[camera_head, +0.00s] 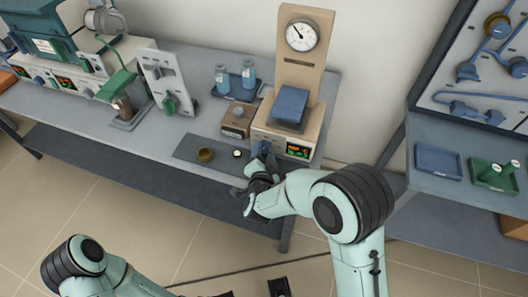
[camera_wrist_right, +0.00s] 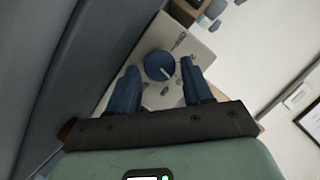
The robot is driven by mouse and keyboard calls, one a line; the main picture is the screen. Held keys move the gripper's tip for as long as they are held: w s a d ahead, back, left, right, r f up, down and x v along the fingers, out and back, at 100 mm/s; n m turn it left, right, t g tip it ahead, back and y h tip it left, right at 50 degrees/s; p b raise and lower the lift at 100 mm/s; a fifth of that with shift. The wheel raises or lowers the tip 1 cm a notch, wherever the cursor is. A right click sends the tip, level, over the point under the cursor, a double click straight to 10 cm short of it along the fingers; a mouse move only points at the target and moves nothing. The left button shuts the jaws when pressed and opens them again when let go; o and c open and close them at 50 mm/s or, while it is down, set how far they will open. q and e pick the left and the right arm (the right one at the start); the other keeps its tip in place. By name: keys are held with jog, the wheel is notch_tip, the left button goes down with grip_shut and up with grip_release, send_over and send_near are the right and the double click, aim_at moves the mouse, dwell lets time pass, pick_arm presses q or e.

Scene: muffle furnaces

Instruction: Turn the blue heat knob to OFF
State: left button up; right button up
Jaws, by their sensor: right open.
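The blue heat knob (camera_wrist_right: 159,66) is round with a pale pointer line, on the beige front panel of the furnace. My right gripper (camera_wrist_right: 160,75) is open, with one blue finger on each side of the knob. I cannot tell whether the fingers touch it. In the head view my right gripper (camera_head: 262,172) is at the front of the beige furnace (camera_head: 306,62), left of its lit display (camera_head: 298,150), and hides most of the knob area. My left arm is at the bottom left; its gripper is mostly cut off by the lower edge.
A small beige box (camera_head: 237,120) and a dark mat (camera_head: 190,149) with a small brass cup (camera_head: 205,155) are left of the furnace. A tray with blue bottles (camera_head: 222,78) stands behind. A shelf with blue and green trays (camera_head: 438,161) is at right.

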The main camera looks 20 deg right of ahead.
jog(key=shift+w+d+f, duration=0.2)
jog(key=shift+w, duration=0.4)
jog(key=c, duration=0.8)
